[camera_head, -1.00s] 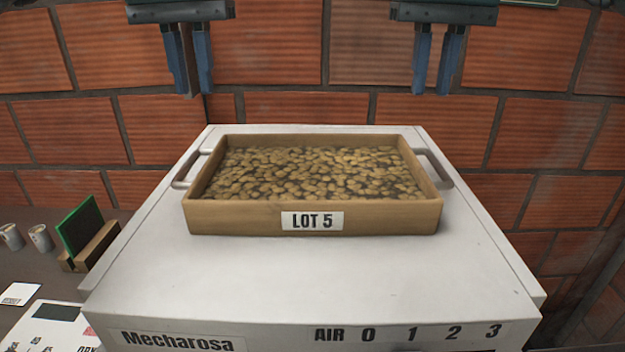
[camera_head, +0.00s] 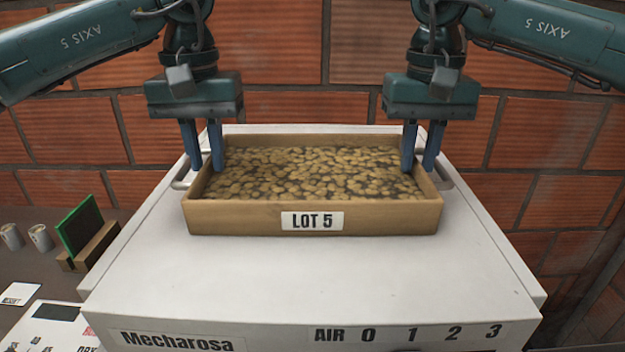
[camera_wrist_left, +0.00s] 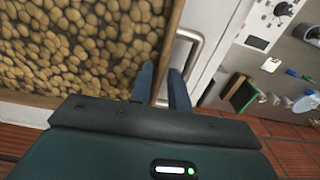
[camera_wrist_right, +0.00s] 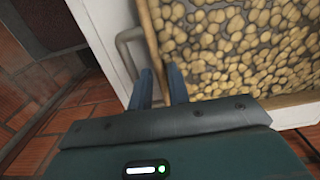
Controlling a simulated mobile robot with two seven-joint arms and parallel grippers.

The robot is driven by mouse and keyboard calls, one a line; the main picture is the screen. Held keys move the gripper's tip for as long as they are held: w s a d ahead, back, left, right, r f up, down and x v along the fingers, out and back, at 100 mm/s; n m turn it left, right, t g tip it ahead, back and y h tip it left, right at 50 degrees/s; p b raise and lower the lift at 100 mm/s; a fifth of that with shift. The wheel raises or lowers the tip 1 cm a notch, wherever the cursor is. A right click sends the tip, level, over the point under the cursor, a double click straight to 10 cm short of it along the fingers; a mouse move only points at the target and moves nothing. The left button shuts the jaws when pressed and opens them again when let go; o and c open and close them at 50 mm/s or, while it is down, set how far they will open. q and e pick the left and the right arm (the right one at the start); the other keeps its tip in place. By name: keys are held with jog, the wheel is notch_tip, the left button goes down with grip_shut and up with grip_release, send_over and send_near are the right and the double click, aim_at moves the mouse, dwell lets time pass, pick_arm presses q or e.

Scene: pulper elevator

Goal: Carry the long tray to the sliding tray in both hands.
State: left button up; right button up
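The long wooden tray (camera_head: 225,217), labelled LOT 5 and full of beans, sits level on a white machine top. It has a grey handle at each end. My left gripper (camera_head: 206,168) is open and points down at the tray's left end, near the left handle (camera_wrist_left: 197,42). My right gripper (camera_head: 419,168) is open in the same way at the right end, near the right handle (camera_wrist_right: 124,40). In each wrist view the fingers show apart around the end wall and handle area, with nothing clamped. I cannot identify the sliding tray in these frames.
The white machine top (camera_head: 310,275) is clear in front of the tray. A brick wall (camera_head: 300,105) stands close behind. At the lower left, a side surface holds a green-framed board (camera_head: 80,227), cups (camera_head: 40,238) and papers.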

pick_arm(q)
jog(key=shift+c, duration=0.4)
pick_arm(e)
jog(key=shift+c, duration=0.4)
pick_arm(q)
grip_shut()
pick_arm(e)
grip_shut()
pick_arm(q)
jog(key=shift+r, duration=0.15)
pick_arm(e)
jog(key=shift+r, duration=0.1)
